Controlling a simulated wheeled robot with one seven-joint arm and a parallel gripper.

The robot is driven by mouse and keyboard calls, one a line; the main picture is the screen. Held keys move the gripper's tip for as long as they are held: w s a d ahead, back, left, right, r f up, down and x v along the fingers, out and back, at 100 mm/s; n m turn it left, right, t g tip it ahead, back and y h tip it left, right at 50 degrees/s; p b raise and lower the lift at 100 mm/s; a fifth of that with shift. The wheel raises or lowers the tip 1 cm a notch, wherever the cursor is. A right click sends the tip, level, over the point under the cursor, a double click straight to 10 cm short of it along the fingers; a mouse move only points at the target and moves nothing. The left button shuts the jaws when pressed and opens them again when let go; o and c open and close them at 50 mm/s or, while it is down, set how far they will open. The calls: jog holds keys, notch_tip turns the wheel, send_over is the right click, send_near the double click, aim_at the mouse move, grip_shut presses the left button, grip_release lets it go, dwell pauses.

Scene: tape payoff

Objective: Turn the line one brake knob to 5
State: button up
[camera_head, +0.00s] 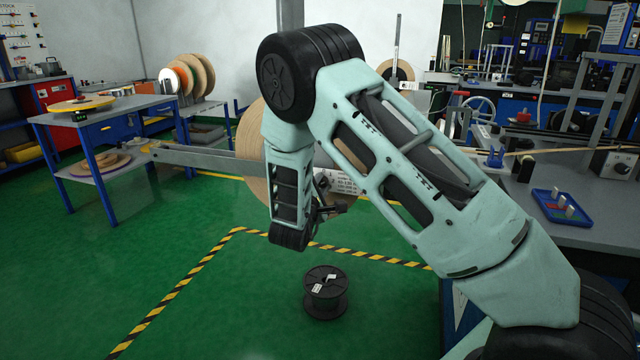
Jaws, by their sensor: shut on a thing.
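My gripper (328,209) is near the middle of the view, at the end of my pale green arm. It is small and dark here, and shut at the front of the tape payoff. The brake knob is at the jaws, largely hidden by the gripper and wrist. Its scale and setting cannot be read. A pale plate with dark print (340,182) shows just above the gripper, too small to read fully. The big tan tape reel (250,145) stands upright behind my forearm, partly covered by it.
A grey bar (195,157) sticks out left from the reel. A black spool (326,292) stands on the green floor below. A white box with a dark knob (622,168) and a blue tray (561,207) are on the right bench. The floor at left is clear.

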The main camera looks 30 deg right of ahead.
jog(key=m+p, duration=0.1)
jog(key=m, duration=0.2)
jog(key=shift+m, duration=0.4)
jog(key=m, duration=0.4)
jog(key=shift+m, duration=0.3)
jog(key=m, duration=0.4)
jog(key=shift+f+m, duration=0.1)
jog(key=shift+m, duration=0.2)
jog(key=m+b, duration=0.2)
jog(key=m, duration=0.2)
jog(key=shift+m, duration=0.4)
jog(key=m+b, duration=0.2)
jog(key=m, duration=0.2)
jog(key=shift+f+m+h, duration=0.1)
jog(key=shift+m+h, duration=0.2)
jog(key=m+b, duration=0.3)
jog(key=m, duration=0.1)
jog(key=shift+a+m, duration=0.1)
jog(key=shift+m, duration=0.2)
jog(key=m+b, duration=0.4)
jog(key=shift+f+g, duration=0.1)
jog(key=shift+g, duration=0.2)
jog(key=shift+m+b, duration=1.25)
jog(key=shift+m, duration=0.35)
jog(key=shift+r, duration=0.2)
